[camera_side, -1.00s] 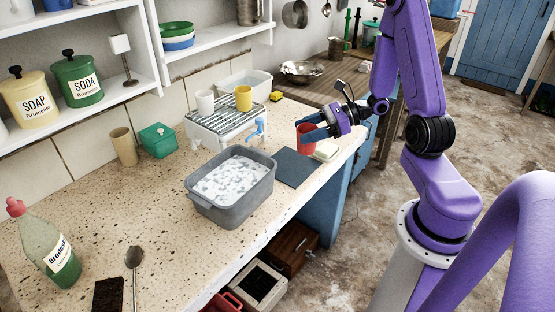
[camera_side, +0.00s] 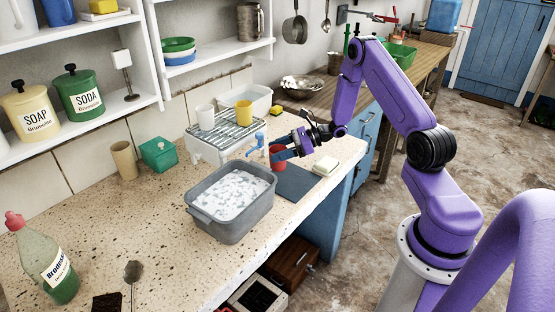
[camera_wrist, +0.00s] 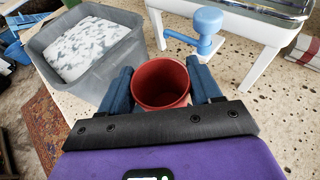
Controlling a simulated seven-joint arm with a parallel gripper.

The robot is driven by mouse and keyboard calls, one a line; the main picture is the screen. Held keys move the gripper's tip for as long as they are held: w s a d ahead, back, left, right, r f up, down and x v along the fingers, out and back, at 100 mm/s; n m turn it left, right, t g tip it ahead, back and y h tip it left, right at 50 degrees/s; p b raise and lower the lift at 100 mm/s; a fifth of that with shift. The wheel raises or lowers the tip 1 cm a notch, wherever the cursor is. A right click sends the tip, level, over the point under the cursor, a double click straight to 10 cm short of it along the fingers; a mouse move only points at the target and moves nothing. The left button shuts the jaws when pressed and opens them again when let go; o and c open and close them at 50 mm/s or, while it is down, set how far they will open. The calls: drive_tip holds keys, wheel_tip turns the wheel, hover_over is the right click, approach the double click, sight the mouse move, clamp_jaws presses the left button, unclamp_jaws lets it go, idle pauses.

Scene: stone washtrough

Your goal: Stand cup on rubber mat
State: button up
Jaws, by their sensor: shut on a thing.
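The red cup (camera_side: 278,158) is in my gripper (camera_side: 283,149), between its two blue fingers. In the wrist view, the cup (camera_wrist: 160,88) stands upright with its open mouth showing, gripped from both sides by my gripper (camera_wrist: 160,78). The rubber mat (camera_side: 299,184) is a flat dark grey sheet on the counter, right of the grey basin. In the side view the cup overlaps the mat's far left edge. I cannot tell whether its base touches anything. The mat does not show clearly in the wrist view.
A grey basin of suds (camera_side: 229,221) stands close left of the mat. A blue tap (camera_side: 256,143) and a wire rack (camera_side: 226,133) holding a white cup and a yellow cup (camera_side: 243,113) are behind. A pale soap block (camera_side: 325,166) lies at the mat's right, near the counter edge.

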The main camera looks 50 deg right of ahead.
drive_tip(key=shift+w+f, duration=0.15)
drive_tip(key=shift+f, duration=0.1)
drive_tip(key=shift+w+d+f, duration=0.1)
drive_tip(key=shift+f, duration=1.5)
drive_tip(key=shift+f, duration=0.1)
drive_tip(key=o, duration=1.1)
